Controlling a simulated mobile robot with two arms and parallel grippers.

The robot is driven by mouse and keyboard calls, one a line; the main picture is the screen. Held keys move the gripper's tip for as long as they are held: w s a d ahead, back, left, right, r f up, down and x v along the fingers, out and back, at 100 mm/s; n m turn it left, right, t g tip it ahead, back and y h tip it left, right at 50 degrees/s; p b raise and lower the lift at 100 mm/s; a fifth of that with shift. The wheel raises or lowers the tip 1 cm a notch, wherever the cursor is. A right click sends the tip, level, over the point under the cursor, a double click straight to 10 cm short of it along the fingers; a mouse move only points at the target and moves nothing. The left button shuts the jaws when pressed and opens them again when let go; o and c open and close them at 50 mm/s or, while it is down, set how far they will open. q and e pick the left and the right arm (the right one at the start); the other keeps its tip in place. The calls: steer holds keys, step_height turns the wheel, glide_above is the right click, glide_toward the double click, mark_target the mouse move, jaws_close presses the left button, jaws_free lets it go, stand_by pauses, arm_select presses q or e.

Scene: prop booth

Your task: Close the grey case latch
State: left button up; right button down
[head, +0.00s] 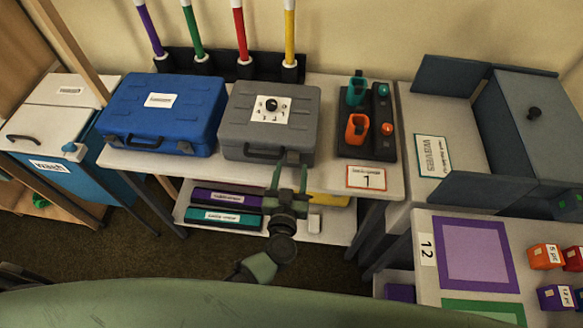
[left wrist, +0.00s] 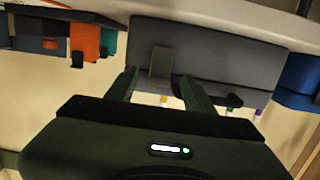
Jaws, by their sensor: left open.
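The grey case (head: 235,125) stands on the table with its lid down, a dial label on top and a dark handle at the front. Its latch (head: 291,157) is a small grey piece at the front right. My left gripper (head: 289,172) is open just in front of it, holding nothing. In the left wrist view, which is upside down, the grey case (left wrist: 225,60) fills the top middle. The latch (left wrist: 161,62) shows as a lighter flap between the open fingers of the left gripper (left wrist: 160,76). I cannot tell if it is fastened. My right gripper is not in view.
A blue case (head: 190,110) stands close on the left. A lower shelf (head: 335,225) holds boxes. A rack (head: 215,66) of coloured rods stands behind.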

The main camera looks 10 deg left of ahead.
arm_select(q)
steer(key=s, duration=0.6)
steer(key=shift+s+r, duration=0.25)
steer(key=shift+r, duration=0.2)
steer(key=s+a+f+m+g+h+b, duration=0.15)
steer(key=s+a+f+g, duration=0.35)
steer(key=f, duration=1)
steer(key=s+f+m+g+h+b, duration=0.15)
steer(key=s+f, duration=0.55)
steer(key=f, duration=0.7)
steer(key=s+a+f+g+y, duration=0.1)
steer(key=s+a+f+g, duration=0.2)
steer(key=s, duration=0.5)
steer(key=s+a+f+g+y+b, duration=0.1)
steer(key=s+a+f+g, duration=0.2)
steer(key=s+a+f, duration=0.2)
steer(key=s+a+f+g+y, duration=0.1)
steer(key=s+a+f+g, duration=0.2)
steer(key=s+f, duration=0.4)
steer(key=s+a, duration=0.1)
steer(key=s, duration=0.3)
steer(key=shift+s+a+n, duration=0.25)
steer(key=shift+a+n, duration=0.05)
steer(key=shift+a, duration=0.05)
steer(key=shift+c, duration=0.2)
